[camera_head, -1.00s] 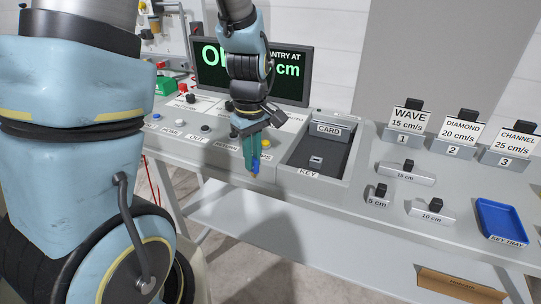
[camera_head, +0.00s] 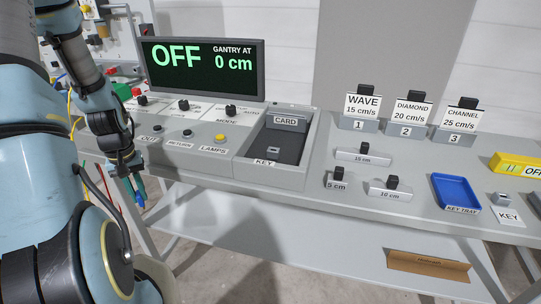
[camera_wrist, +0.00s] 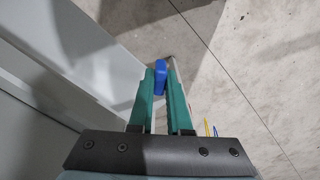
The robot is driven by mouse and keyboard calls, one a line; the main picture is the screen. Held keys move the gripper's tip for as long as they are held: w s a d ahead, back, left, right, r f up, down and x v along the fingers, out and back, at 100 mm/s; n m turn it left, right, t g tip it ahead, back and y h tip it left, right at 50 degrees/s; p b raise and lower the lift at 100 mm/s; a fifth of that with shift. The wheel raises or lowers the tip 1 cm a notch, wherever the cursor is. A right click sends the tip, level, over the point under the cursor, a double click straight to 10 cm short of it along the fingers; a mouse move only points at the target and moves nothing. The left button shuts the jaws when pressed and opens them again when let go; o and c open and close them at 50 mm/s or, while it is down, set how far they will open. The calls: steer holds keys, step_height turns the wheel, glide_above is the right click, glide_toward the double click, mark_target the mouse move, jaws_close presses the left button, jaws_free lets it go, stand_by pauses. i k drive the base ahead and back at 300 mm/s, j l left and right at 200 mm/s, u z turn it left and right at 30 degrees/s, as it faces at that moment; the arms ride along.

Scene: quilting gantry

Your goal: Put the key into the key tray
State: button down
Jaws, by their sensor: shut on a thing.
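My gripper (camera_head: 134,190), with teal fingers, is shut on a small blue piece, apparently the key (camera_wrist: 159,68). It hangs pointing down in front of the console's left part, over the floor, at the left of the head view. Most of the key is hidden between the fingers; only its blue part shows. The blue key tray (camera_head: 456,190) lies on the right of the table, near its front edge, and looks empty. My gripper is well to the left of it.
A recess (camera_head: 268,155) labelled KEY and CARD is in the console. Small black-knobbed blocks (camera_head: 362,156) stand left of and behind the tray. A KEY-labelled holder (camera_head: 506,210) and a yellow box (camera_head: 515,164) are to its right. A display (camera_head: 205,68) reads OFF.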

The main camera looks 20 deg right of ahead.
mark_target(452, 194)
steer(key=k+l, duration=0.35)
steer(key=l, duration=0.15)
steer(key=k+l, duration=0.3)
steer(key=l, duration=0.25)
steer(key=k+l+u, duration=0.1)
steer(key=k+l, duration=0.25)
steer(key=l, duration=0.15)
